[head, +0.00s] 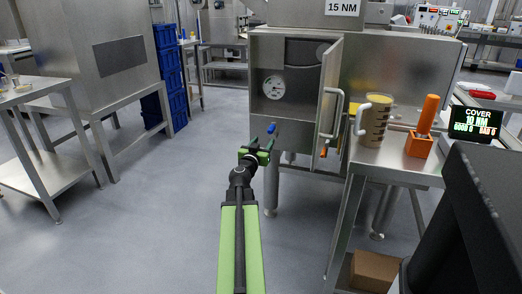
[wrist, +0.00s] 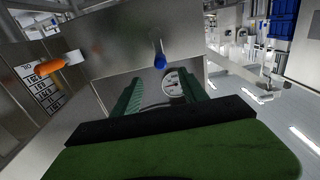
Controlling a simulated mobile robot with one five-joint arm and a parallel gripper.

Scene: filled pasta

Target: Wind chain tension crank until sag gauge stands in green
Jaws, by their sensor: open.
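The round white gauge (head: 274,87) sits inside the open steel cabinet; its needle and any green zone are too small to read. It also shows between my fingers in the wrist view (wrist: 173,82). A blue knob (head: 271,128) stands out at the cabinet's lower front, apparently the crank's grip. In the wrist view the blue knob (wrist: 160,61) hangs on a thin metal stem, just beyond the fingertips. My gripper (head: 263,147) is open and empty, its green fingers (wrist: 160,94) apart. I cannot tell whether they touch the knob. The chain is not clearly visible.
The cabinet door (head: 330,95) stands open to the right of my gripper.

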